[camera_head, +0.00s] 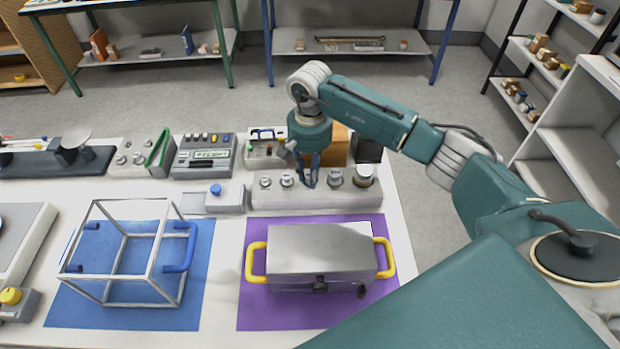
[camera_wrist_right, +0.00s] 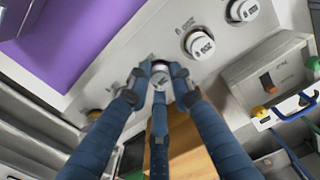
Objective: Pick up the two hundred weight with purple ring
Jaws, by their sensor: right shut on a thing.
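A grey weight block (camera_head: 262,199) holds a row of silver weights near the back of the table. My right gripper (camera_head: 308,180) is over the middle of the row, its fingers pointing down. In the right wrist view the fingers (camera_wrist_right: 160,74) are shut on a small silver weight (camera_wrist_right: 160,82). The fingers hide most of it; I cannot make out a purple ring or its label. I cannot tell whether it has left its seat. Other weights (camera_head: 335,177) and (camera_head: 287,180) stand on either side. My left gripper is not in view.
A metal box with yellow handles (camera_head: 320,250) sits on a purple mat (camera_head: 255,308). A wire frame with blue handles (camera_head: 150,235) stands on a blue mat (camera_head: 200,290). Behind the block are a brown box (camera_head: 337,146) and a small device (camera_head: 262,150).

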